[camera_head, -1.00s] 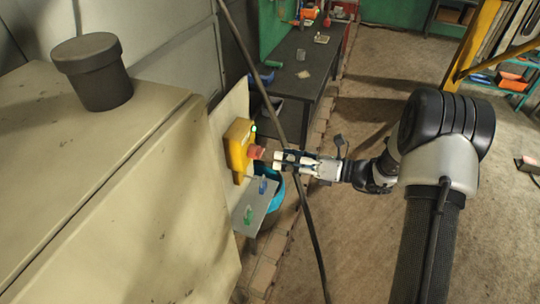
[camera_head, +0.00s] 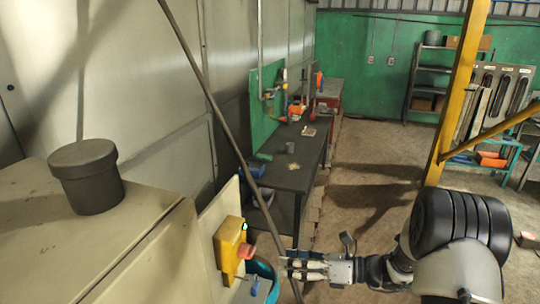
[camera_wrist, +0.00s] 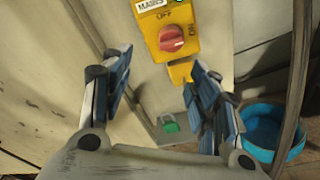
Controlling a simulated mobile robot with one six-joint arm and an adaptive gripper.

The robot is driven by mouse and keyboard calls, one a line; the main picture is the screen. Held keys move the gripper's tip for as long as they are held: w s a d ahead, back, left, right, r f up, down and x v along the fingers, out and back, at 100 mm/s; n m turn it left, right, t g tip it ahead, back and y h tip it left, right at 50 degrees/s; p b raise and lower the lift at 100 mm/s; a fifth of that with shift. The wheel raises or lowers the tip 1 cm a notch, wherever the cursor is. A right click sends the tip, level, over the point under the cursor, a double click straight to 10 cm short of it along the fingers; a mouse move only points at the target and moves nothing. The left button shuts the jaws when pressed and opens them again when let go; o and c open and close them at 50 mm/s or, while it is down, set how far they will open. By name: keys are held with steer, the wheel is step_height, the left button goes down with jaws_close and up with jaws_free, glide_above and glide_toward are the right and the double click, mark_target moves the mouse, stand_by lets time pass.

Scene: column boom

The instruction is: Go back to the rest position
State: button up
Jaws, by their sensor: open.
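My gripper (camera_head: 286,266) is open and empty, just right of a yellow switch box (camera_head: 228,249) with a red knob (camera_head: 246,251). In the wrist view, my gripper's two blue-padded fingers (camera_wrist: 160,75) stand apart. The yellow box (camera_wrist: 163,22) is ahead between and beyond them, labelled MAINS, OFF and ON, with its red rotary knob (camera_wrist: 171,38). A gap shows between the fingertips and the knob. A green padlock (camera_wrist: 169,124) shows lower down in the wrist view. A small blue item (camera_head: 254,286) is below the box in the head view.
A pale cabinet (camera_head: 150,250) with a dark lidded pot (camera_head: 90,180) stands at left. A dark cable (camera_head: 222,120) hangs close to my gripper. A blue bucket (camera_wrist: 262,128) sits below right. A dark workbench (camera_head: 292,165) is behind; floor at right is largely open.

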steer(key=s+a+r+n+g+h+b, duration=0.2)
steer(key=s+n+g+h+b, duration=0.15)
steer(key=s+n, duration=0.45)
steer(key=s+a+r+n+g+h+b, duration=0.15)
steer(key=s+n+h, duration=0.25)
steer(key=s+n, duration=0.45)
steer(key=s+d+f+n+t+h+b, duration=0.3)
steer(key=s+d+n+h+b, duration=0.4)
steer(key=s+d+n, duration=0.3)
steer(key=shift+s+n+t+h, duration=0.6)
steer(key=shift+s+t, duration=0.3)
steer(key=shift+s, duration=0.2)
